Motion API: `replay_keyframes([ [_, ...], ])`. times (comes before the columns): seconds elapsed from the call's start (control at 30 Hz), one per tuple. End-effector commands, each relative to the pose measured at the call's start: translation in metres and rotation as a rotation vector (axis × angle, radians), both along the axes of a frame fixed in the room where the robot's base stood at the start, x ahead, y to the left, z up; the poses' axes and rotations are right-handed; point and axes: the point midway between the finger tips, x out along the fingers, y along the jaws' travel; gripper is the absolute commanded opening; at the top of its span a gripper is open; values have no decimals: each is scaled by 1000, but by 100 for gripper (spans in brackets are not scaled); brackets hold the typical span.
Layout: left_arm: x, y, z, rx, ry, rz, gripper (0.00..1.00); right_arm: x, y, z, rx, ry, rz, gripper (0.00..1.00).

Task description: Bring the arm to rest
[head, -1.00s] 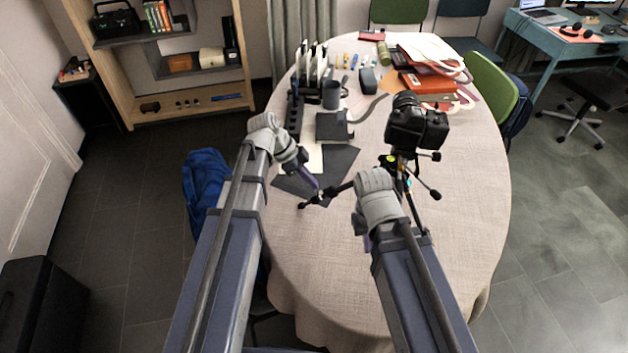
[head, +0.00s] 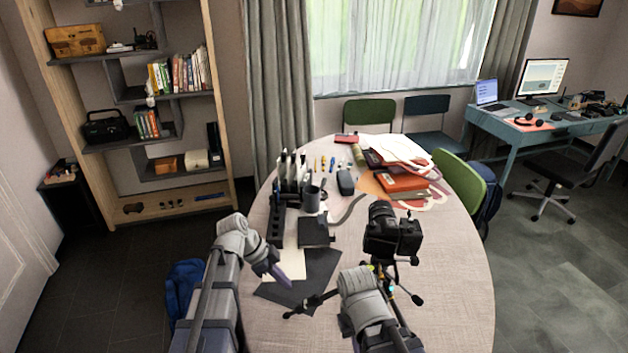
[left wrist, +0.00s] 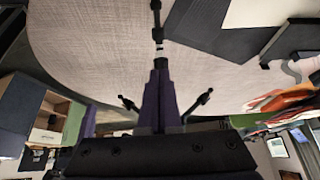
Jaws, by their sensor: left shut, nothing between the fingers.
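The left gripper (head: 283,277), with purple fingers, is shut and empty above the dark sheets at the table's left side. In the left wrist view its closed fingers (left wrist: 160,66) point at the tablecloth. A thin black tripod leg (left wrist: 156,22) lines up with their tips; I cannot tell whether they touch. The black camera (head: 392,232) stands upright on its tripod (head: 405,290), right of the left gripper. My right arm is low in front of the tripod. Its gripper (head: 346,326) is mostly hidden behind its own wrist, so its jaws cannot be read.
The oval table (head: 455,300) has a beige cloth, bare on the right. A dark box (head: 314,231), a mug (head: 311,200) and a rack (head: 276,215) stand beyond the left gripper. Red binders (head: 400,182) lie farther back. A green chair (head: 462,178) stands at the right edge.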

Motion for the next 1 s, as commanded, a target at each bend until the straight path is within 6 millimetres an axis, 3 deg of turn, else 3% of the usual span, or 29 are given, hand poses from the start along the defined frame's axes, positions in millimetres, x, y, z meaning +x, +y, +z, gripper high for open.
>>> replay_keyframes([
  [0.17,-24,-21,-7,57,96,91,0,0,0,0,0,0,0,0],
  [0.4,-91,-63,-23,286,305,467,0,0,0,0,0,0,0,0],
  [0.6,-133,-77,-27,442,341,796,0,0,0,0,0,0,0,0],
  [0.8,-152,-80,-27,505,318,997,0,0,0,0,0,0,0,0],
  [1.0,-155,-80,-26,517,311,1051,3,0,0,0,0,0,0,0],
])
